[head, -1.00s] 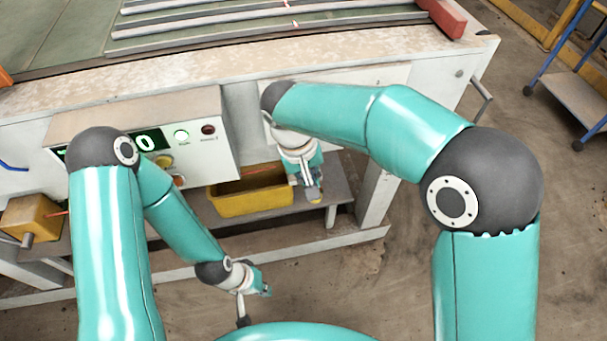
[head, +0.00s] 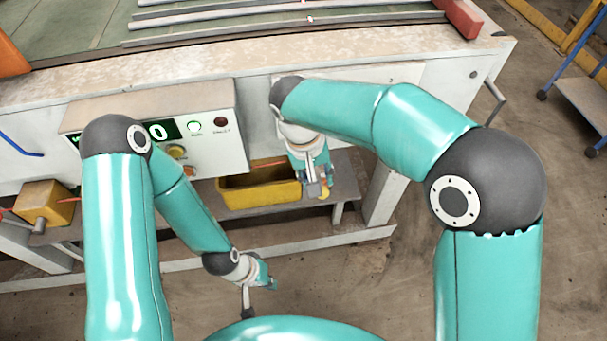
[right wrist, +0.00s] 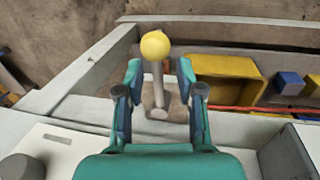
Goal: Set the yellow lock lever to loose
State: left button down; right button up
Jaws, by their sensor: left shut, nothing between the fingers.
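The lock lever, a grey shaft with a yellow ball knob (right wrist: 155,45), stands between the fingers of my right gripper (right wrist: 160,76) in the right wrist view. The fingers are apart, one on each side of the shaft, with visible gaps. The knob sticks out beyond the fingertips. In the head view the right gripper (head: 317,184) hangs at the bench front, with a bit of yellow at its tip; my arm hides most of the lever. My left gripper (head: 269,283) is shut and empty, low in front of the bench. No lever setting label is readable.
A yellow bin (head: 258,192) sits on the lower shelf (head: 345,188), left of the right gripper. A control panel (head: 215,150) with a display and buttons is on the bench front, partly behind my left arm. A blue trolley (head: 585,100) stands at the far right.

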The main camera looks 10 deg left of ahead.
jog(key=shift+r, duration=0.1)
notch_tip(320, 180, up, 11)
jog(key=a, duration=0.2)
jog(key=shift+s+r, duration=0.2)
jog(key=shift+s, duration=0.05)
jog(key=shift+a, duration=0.1)
dwell(0.4)
